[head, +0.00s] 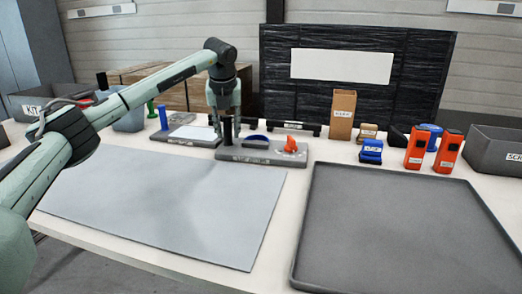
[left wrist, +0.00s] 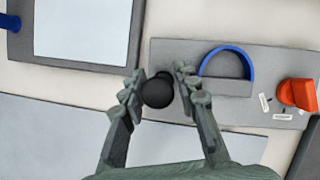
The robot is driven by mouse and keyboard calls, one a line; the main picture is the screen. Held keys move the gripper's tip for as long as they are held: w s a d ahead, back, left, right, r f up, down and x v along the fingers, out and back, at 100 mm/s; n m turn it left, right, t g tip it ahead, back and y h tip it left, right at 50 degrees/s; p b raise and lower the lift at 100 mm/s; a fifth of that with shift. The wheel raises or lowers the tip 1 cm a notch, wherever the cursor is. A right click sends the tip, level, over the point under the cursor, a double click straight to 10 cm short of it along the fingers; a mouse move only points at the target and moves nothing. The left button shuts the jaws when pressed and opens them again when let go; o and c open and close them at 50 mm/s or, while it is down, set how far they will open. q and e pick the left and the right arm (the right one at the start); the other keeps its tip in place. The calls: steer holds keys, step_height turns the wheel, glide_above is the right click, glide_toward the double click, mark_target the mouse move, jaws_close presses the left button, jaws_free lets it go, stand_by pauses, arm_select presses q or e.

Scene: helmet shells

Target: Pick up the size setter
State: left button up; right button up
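My left gripper (head: 223,112) points down over the left end of a grey block (head: 250,157) on the table. A dark upright post (head: 227,131) stands at that end, under the gripper. In the left wrist view my left gripper (left wrist: 159,92) is open, with one finger on each side of the post's round black top (left wrist: 157,91). Narrow gaps show between fingers and post. I cannot read a label that surely names the size setter; the post may be it. A blue arc (left wrist: 227,60) and an orange part (left wrist: 297,93) are on the same block. My right gripper is out of view.
A grey mat (head: 165,205) lies in front, and a dark tray (head: 405,230) is at right. A second holder with a pale plate (head: 193,134) stands left of the block. Orange devices (head: 417,147) and a cardboard box (head: 342,114) stand at the back right.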

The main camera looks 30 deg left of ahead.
arm_select(q)
jaws_close()
steer(key=shift+r, duration=0.15)
